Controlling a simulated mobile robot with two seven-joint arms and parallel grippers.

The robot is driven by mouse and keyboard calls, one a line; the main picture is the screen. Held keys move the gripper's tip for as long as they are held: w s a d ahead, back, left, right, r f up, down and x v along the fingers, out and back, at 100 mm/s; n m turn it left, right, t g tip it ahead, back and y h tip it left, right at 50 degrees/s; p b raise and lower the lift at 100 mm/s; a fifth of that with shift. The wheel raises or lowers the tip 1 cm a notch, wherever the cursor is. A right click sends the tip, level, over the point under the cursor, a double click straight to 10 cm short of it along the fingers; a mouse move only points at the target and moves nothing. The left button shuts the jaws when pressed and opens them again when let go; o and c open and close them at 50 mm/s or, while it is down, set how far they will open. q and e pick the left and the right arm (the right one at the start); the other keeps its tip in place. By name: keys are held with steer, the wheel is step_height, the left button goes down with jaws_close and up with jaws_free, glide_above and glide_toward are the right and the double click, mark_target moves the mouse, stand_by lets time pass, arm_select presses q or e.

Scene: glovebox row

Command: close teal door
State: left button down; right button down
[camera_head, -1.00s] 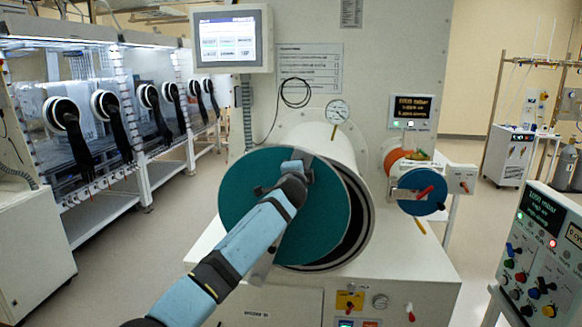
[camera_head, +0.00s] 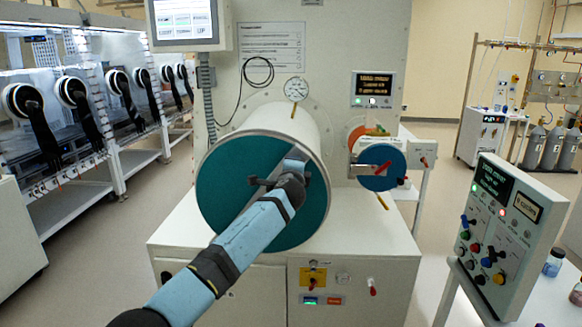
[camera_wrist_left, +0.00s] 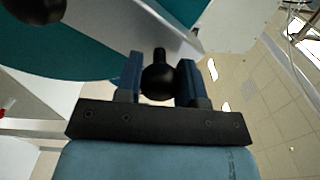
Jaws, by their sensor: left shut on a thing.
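The large round teal door (camera_head: 228,190) sits at the front end of the white cylindrical chamber (camera_head: 290,122). It appears to lie flush in the chamber's mouth, with only a thin pale rim around it. A grey bar crosses the door's face. My left arm reaches over the door from below, and my left gripper (camera_head: 297,170) is at its upper right part. In the left wrist view, the fingers of the left gripper (camera_wrist_left: 158,82) are shut on a black ball-ended handle (camera_wrist_left: 159,62) beside the grey bar and teal surface (camera_wrist_left: 90,45). My right gripper is not in view.
A smaller chamber with a blue door (camera_head: 378,178) and red handle stands to the right. A control panel (camera_head: 498,225) with knobs stands at the right front. A monitor (camera_head: 187,20) hangs at upper left. Gloveboxes line the left side. Floor shows between them.

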arm_select(q)
steer(key=shift+s+d+f, duration=0.1)
steer(key=shift+d+f, duration=0.15)
steer(key=shift+f, duration=0.05)
steer(key=c, duration=1.1)
jaws_free()
steer(key=o, duration=0.3)
steer(key=shift+d, duration=0.15)
steer(key=shift+o, duration=0.2)
steer(key=shift+d, duration=0.1)
steer(key=shift+a, duration=0.2)
steer(key=shift+s, duration=0.25)
steer(key=s+b, duration=0.1)
steer(key=s, duration=1.2)
steer(key=shift+a, duration=0.4)
